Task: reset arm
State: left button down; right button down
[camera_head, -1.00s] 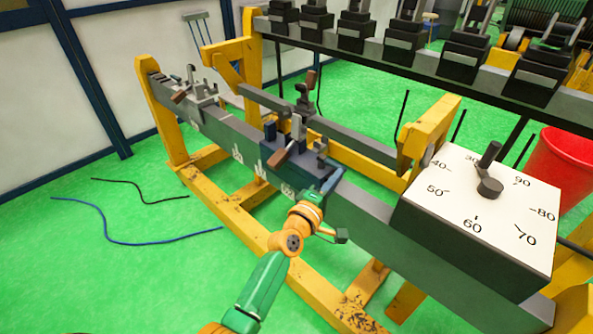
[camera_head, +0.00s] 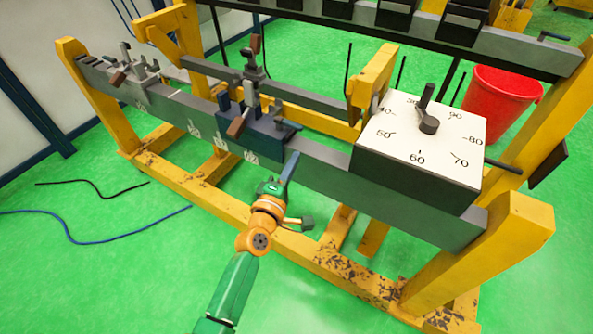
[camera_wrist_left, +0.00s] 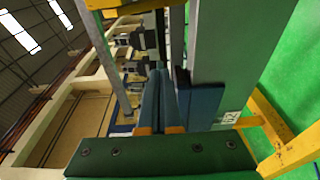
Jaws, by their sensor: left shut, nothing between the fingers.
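My left gripper (camera_head: 290,166) is in front of the long grey beam (camera_head: 325,181), just right of the dark blue clamp block (camera_head: 262,137). Its blue fingers are together and hold nothing. In the left wrist view the two closed fingers (camera_wrist_left: 168,95) point up the picture, with the grey beam (camera_wrist_left: 232,45) to their right. I cannot tell from the pictures whether the fingers touch the beam. My right gripper is not in view.
A white-topped dial box (camera_head: 417,145) with a black knob (camera_head: 428,122) stands on the beam's right part. Yellow frame posts (camera_head: 480,250) hold the beam. A red bucket (camera_head: 500,105) stands behind. Blue and black cables (camera_head: 95,228) lie on the green floor at left.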

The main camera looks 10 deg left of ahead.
pick_arm(q)
jog(key=s+d, duration=0.2)
jog(key=s, duration=0.2)
jog(key=s+a+f+m+g, duration=0.1)
jog(key=s+f+m+g, duration=0.4)
jog(key=f, duration=0.7)
jog(key=s+a+f+m+g, duration=0.1)
jog(key=s+f+m+g, duration=0.25)
jog(key=s+f, duration=0.6)
jog(key=s+a+f+m+g+y, duration=0.1)
jog(key=s+a+f+m+g, duration=0.3)
jog(key=s+f, duration=0.4)
jog(key=s+a+f+m+g+y, duration=0.2)
jog(key=s+a+f+m+g, duration=0.2)
jog(key=s, duration=1.2)
notch_tip(320, 180, down, 4)
jog(key=shift+s+a+f+m+p, duration=0.25)
jog(key=shift+s+a+m+p, duration=0.2)
jog(key=shift+a+m, duration=0.6)
